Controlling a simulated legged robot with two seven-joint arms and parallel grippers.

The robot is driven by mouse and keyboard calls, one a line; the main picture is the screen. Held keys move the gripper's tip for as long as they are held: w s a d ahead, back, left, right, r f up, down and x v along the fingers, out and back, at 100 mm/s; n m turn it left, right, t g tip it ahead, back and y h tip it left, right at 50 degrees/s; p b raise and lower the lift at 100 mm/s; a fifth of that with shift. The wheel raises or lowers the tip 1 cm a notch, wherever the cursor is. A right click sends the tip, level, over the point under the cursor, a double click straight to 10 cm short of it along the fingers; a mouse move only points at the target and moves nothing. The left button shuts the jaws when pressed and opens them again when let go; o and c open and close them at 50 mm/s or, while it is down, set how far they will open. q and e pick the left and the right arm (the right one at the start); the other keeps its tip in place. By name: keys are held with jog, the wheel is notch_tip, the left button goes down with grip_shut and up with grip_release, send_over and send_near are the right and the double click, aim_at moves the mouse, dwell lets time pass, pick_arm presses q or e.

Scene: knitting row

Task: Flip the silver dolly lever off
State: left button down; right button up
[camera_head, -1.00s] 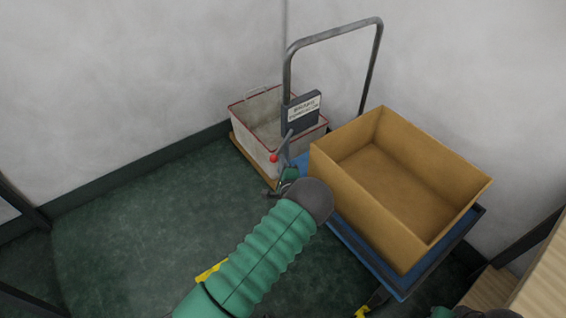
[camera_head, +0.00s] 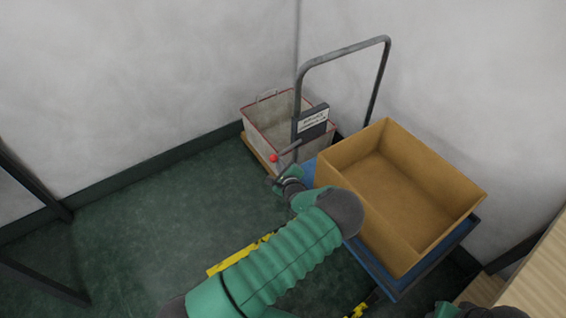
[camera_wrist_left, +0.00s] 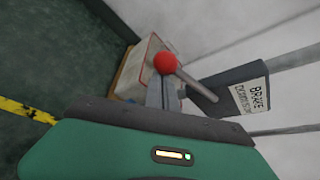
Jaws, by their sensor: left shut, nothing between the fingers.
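The silver lever (camera_head: 287,151) with a red ball end (camera_head: 273,158) sticks out to the left and slightly down from the dolly's handle post, beside the dark brake sign (camera_head: 312,122). My left gripper (camera_head: 275,182) is just below the ball in the head view, with its fingers shut and empty. In the left wrist view the red ball (camera_wrist_left: 165,63) shows just beyond my gripper's fingers (camera_wrist_left: 163,92), and the lever rod (camera_wrist_left: 193,80) runs right to the sign. I cannot tell whether the fingers touch the lever.
An open cardboard box (camera_head: 400,190) sits on the blue dolly deck (camera_head: 372,268). A grey crate with red edges (camera_head: 262,112) stands behind the handle against the wall. Yellow floor tape (camera_head: 228,263) lies below my arm. Green floor (camera_head: 160,225) at left is clear.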

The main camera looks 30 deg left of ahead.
pick_arm(q)
jog(key=shift+s+a+r+p, duration=0.15)
jog(key=shift+r+p, duration=0.2)
jog(key=shift+r, duration=0.25)
jog(key=shift+s+r+p, duration=0.15)
jog(key=shift+r+p, duration=0.2)
jog(key=shift+r, duration=0.45)
jog(key=shift+a, duration=0.1)
